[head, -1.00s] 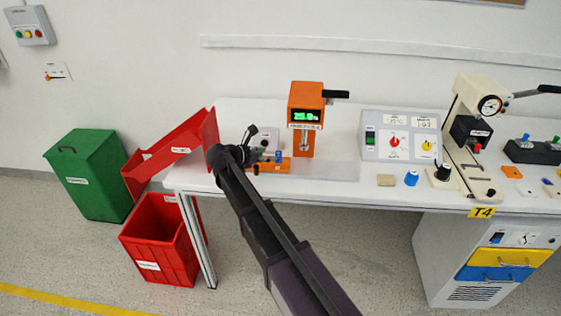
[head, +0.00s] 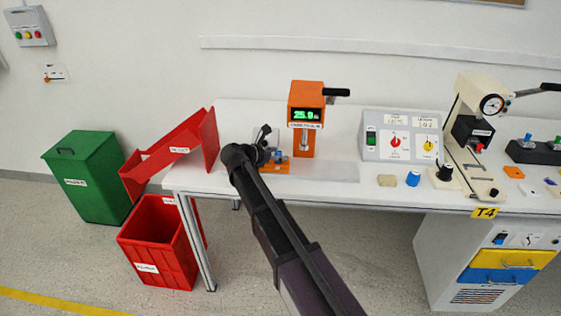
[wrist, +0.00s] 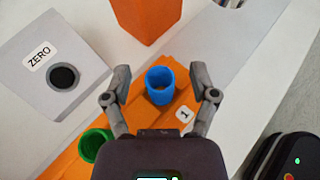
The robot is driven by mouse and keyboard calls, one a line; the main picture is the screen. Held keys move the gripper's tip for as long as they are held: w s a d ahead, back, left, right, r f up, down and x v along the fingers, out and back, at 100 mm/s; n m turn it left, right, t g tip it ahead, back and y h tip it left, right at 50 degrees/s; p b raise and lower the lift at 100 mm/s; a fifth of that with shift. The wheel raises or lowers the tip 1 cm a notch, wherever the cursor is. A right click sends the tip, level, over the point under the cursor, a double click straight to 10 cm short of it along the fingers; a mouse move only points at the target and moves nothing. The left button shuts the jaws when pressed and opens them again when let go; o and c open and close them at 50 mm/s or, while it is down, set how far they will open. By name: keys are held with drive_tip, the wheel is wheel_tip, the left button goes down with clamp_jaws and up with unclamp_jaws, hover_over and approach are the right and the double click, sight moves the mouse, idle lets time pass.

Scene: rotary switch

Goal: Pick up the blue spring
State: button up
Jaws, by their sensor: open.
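The blue spring (wrist: 160,86) stands on an orange block (wrist: 178,68) beside a label reading 1, in the wrist view. It looks like a short hollow blue cylinder. My gripper (wrist: 161,92) is open, with one finger on each side of the blue spring and gaps between them. In the head view, the blue spring (head: 278,156) is a small blue spot on the orange block (head: 277,169), just right of my arm's end. My fingers are mostly hidden there behind the arm.
A green ring-shaped piece (wrist: 95,145) sits on the same block at lower left. A grey box marked ZERO (wrist: 52,62) stands to the left. The orange tester (head: 305,120) stands behind. A red chute (head: 172,155) is left of my arm.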

idle(0.3)
clamp_jaws()
drive_tip(key=shift+r, duration=0.15)
idle(0.3)
wheel_tip(320, 180, up, 3)
drive_tip(key=p, duration=0.3)
drive_tip(key=shift+r, duration=0.15)
drive_tip(key=s+a+p, duration=0.1)
drive_tip(key=s+a, duration=0.1)
drive_tip(key=s, duration=0.5)
drive_tip(key=s+a+r+p, duration=0.1)
drive_tip(key=s+a, duration=0.1)
drive_tip(key=s, duration=0.6)
drive_tip(key=shift+s+r, duration=0.25)
drive_tip(key=shift+s, duration=0.05)
